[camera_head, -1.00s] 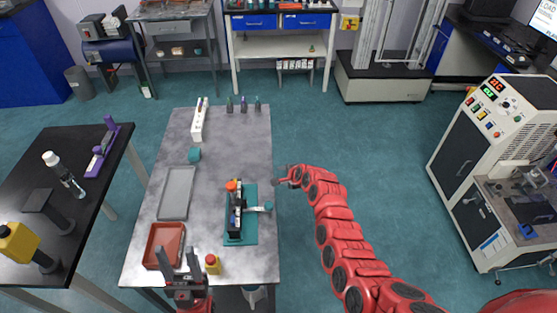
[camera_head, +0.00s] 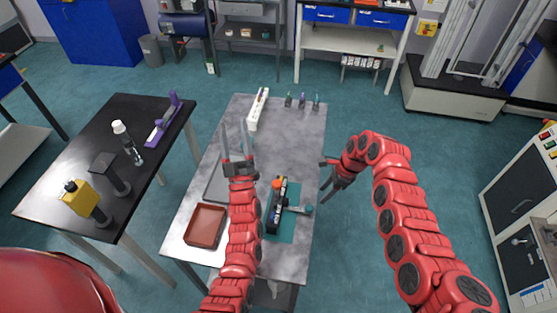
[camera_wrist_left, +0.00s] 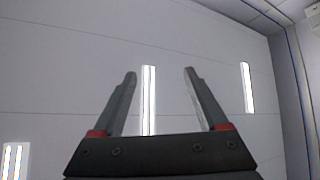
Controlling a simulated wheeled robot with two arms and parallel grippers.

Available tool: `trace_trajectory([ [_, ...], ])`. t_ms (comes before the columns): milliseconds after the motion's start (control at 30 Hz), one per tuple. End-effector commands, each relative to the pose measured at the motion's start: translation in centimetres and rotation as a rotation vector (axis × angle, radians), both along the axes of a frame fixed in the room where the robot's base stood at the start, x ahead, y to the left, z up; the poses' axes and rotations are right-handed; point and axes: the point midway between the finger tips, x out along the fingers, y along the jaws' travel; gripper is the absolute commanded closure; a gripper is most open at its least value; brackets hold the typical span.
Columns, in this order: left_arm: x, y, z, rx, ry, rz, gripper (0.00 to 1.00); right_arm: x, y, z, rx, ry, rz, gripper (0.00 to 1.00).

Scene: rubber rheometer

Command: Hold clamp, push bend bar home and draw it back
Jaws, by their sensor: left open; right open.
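A black fixture (camera_head: 271,217) with an orange knob (camera_head: 276,183) stands on a teal mat (camera_head: 283,236) on the grey bench. A pale bar with a teal end (camera_head: 307,209) sticks out from its right side. Which part is the clamp is too small to tell. My left gripper (camera_head: 236,130) is open and empty, raised above the bench to the left of the fixture. In the left wrist view its two fingers (camera_wrist_left: 159,75) stand apart with nothing between them. My right gripper (camera_head: 324,179) is open and empty just beyond the bench's right edge, apart from the bar.
A reddish-brown tray (camera_head: 205,226) lies at the bench's front left. A grey tray (camera_head: 217,185) is partly hidden by my left arm. A white rack (camera_head: 258,110) and several small bottles (camera_head: 302,102) stand at the back. A black table (camera_head: 75,180) with items is at left.

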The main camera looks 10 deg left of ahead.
Motion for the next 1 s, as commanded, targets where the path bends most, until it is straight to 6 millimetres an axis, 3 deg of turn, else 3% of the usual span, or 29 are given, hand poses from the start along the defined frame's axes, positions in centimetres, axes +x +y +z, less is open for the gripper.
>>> trace_trajectory([
  [33, 3.4, 0.0, -0.1, -0.063, 0.051, -0.044, 0.24, 0.0, 0.0, 0.0, 0.0, 0.0, 0.0, 0.5],
  [200, 13.5, -2.7, -1.2, -0.281, 0.261, -0.248, 0.24, 0.0, 0.0, 0.0, 0.0, -0.001, 0.001, 0.5],
  [300, 18.2, -5.8, -1.1, -0.385, 0.386, -0.382, 0.24, 0.0, 0.0, 0.0, 0.0, -0.001, 0.001, 0.5],
  [400, 21.6, -9.7, -0.8, -0.468, 0.525, -0.516, 0.24, 0.0, 0.0, 0.0, 0.0, -0.001, 0.001, 0.5],
  [500, 23.6, -14.0, -0.5, -0.526, 0.68, -0.64, 0.24, 0.0, 0.0, 0.0, 0.0, -0.001, 0.001, 0.5],
  [667, 23.7, -20.3, -0.4, -0.568, 0.966, -0.789, 0.24, 0.1, 0.0, 0.0, 0.0, -0.002, 0.0, 0.5],
  [800, 20.9, -24.0, -1.8, -0.564, 1.258, -0.837, 0.24, 0.0, 0.0, 0.0, 0.0, -0.002, 0.0, 0.5],
  [900, 17.6, -24.7, -3.4, -0.548, 1.479, -0.806, 0.24, 0.1, 0.0, 0.0, 0.0, -0.002, 0.0, 0.5],
  [1000, 13.5, -23.6, -5.5, -0.53, 1.704, -0.714, 0.24, 0.0, 0.0, 0.0, 0.0, -0.002, 0.0, 0.5],
])
